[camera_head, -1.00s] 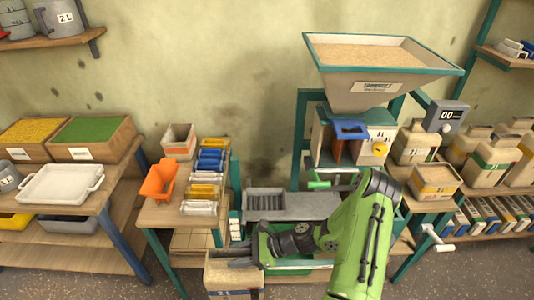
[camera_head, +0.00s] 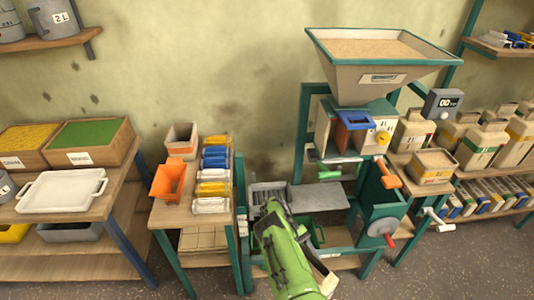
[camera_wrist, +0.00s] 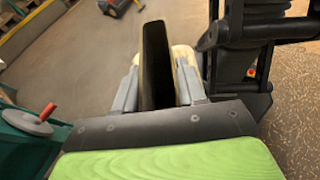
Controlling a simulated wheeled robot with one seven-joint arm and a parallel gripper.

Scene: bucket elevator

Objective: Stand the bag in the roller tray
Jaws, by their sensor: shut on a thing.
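My gripper (camera_wrist: 157,75) is shut on the bag (camera_wrist: 155,48). In the wrist view the bag shows as a dark upright slab between the grey fingers, with a cream edge to its right. In the head view a pale corner of the bag (camera_head: 328,284) shows at the bottom beside my green arm; the rest is hidden or out of view. The roller tray (camera_head: 268,187) is the grey tray with dark rollers left of the mill's grey plate. My arm covers its front part. The bag is in front of the tray and apart from it.
The hopper machine (camera_head: 380,85) stands behind, with a hand wheel (camera_head: 382,228) and red handle at its right front. Open floor (camera_wrist: 90,55) shows in the wrist view.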

